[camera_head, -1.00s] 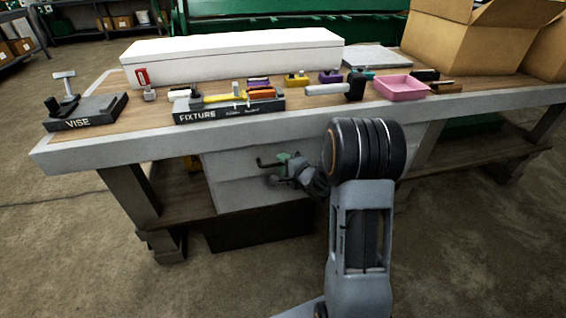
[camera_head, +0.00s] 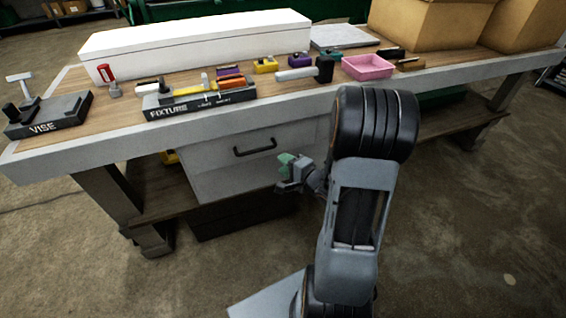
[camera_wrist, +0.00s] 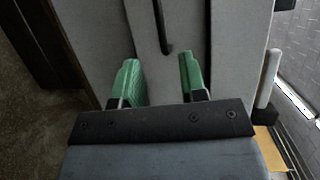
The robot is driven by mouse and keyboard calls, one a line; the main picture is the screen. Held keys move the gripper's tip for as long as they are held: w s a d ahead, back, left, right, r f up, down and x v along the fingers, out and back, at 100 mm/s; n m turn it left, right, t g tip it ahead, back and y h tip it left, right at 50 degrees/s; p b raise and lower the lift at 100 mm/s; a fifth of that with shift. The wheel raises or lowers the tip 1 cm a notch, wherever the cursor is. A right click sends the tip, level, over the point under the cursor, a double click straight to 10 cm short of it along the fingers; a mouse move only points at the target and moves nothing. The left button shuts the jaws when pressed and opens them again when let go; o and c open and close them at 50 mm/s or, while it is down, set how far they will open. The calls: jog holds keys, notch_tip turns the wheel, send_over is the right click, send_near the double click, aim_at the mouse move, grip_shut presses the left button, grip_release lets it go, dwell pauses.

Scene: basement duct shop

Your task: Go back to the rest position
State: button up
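My gripper (camera_head: 285,166) is in front of the bench's drawer, below the tabletop edge. In the wrist view its two green fingers (camera_wrist: 156,82) stand apart with nothing between them. The grey drawer front (camera_head: 215,178) is closed-looking, with a dark handle (camera_head: 255,147) up and left of my gripper in the head view. The handle also shows in the wrist view (camera_wrist: 163,30), beyond the fingertips and apart from them.
The workbench (camera_head: 100,148) carries a vise (camera_head: 48,115), a fixture (camera_head: 200,102), a hammer (camera_head: 308,71), a pink tray (camera_head: 368,67), a long white box (camera_head: 200,45) and cardboard boxes (camera_head: 430,28). Open floor lies in front.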

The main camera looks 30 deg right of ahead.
dwell(0.4)
notch_tip(320, 180, up, 18)
jog(key=n+g+h+p, duration=0.5)
jog(key=n+h+p, duration=0.15)
jog(key=p, duration=0.75)
jog(key=s+a+r+n+g+y+p, duration=0.1)
jog(key=s+a+r+n+g+p, duration=0.2)
jog(key=r, duration=0.5)
jog(key=s+a+r+n+g+y+p, duration=0.1)
jog(key=s+a+r+n+g+p, duration=0.2)
jog(key=s+a+r+n+p, duration=0.3)
jog(key=s+a+r+p, duration=0.1)
jog(key=s+r+p, duration=0.1)
jog(key=s, duration=0.2)
jog(key=shift+s+a+r, duration=0.15)
jog(key=shift+s+a, duration=0.15)
jog(key=shift+a, duration=0.05)
